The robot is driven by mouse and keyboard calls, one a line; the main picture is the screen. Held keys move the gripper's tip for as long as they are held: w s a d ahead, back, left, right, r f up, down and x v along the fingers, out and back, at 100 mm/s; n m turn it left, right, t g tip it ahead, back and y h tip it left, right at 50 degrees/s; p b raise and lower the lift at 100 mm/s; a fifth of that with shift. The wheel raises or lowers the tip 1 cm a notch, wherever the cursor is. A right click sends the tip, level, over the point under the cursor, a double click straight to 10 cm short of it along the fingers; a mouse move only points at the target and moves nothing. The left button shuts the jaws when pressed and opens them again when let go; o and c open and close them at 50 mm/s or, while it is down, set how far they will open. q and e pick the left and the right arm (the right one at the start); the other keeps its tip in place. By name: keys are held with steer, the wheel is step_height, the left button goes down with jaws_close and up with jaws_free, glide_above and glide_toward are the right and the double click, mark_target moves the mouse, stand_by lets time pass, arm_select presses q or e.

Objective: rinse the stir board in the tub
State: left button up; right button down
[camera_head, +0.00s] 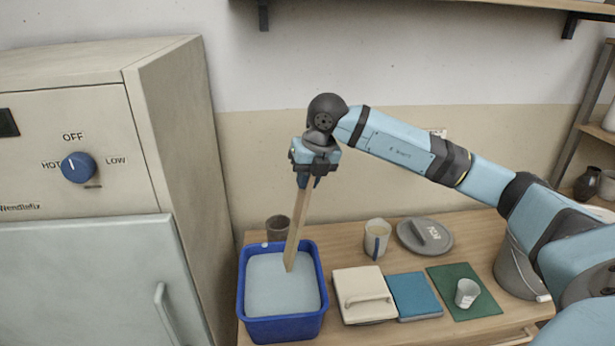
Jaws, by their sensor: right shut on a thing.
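My right gripper (308,178) is shut on the upper end of the stir board (297,228), a long flat wooden strip. It holds the board nearly upright, tilted a little, above the tub. The tub (284,328) is blue and rectangular and stands at the left end of the wooden table. Pale grey-blue water (280,290) fills much of it. The board's lower end meets the water near the back of the tub; I cannot tell how deep it goes. My left gripper is not in view.
Behind the tub stands a brown cup (277,228). To the right are a cream lidded box (352,284), a blue block (412,295), a green mat (484,304) with a small cup (467,292), a mug (377,238), a grey lid (425,236) and a bucket (514,271). A tall kiln-like cabinet (80,130) stands left.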

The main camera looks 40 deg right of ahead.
mark_target(296, 227)
steer(key=x, duration=0.1)
steer(key=b+x, duration=0.2)
steer(key=x, duration=0.1)
steer(key=shift+s+a, duration=0.1)
steer(key=shift+s, duration=0.15)
steer(key=b+x, duration=0.2)
steer(key=x, duration=0.1)
steer(key=shift+s+a+f, duration=0.1)
steer(key=shift+s+f, duration=0.05)
steer(key=shift+f, duration=0.05)
step_height(296, 227, down, 2)
steer(key=shift+a+f+b, duration=0.15)
steer(key=shift+f+b, duration=0.05)
steer(key=shift+b, duration=0.6)
steer(key=shift+b+x, duration=0.55)
steer(key=shift+x, duration=0.35)
steer(key=shift+b+x, duration=0.75)
steer(key=shift+x, duration=0.55)
steer(key=shift+a+f, duration=0.1)
steer(key=shift+f, duration=0.1)
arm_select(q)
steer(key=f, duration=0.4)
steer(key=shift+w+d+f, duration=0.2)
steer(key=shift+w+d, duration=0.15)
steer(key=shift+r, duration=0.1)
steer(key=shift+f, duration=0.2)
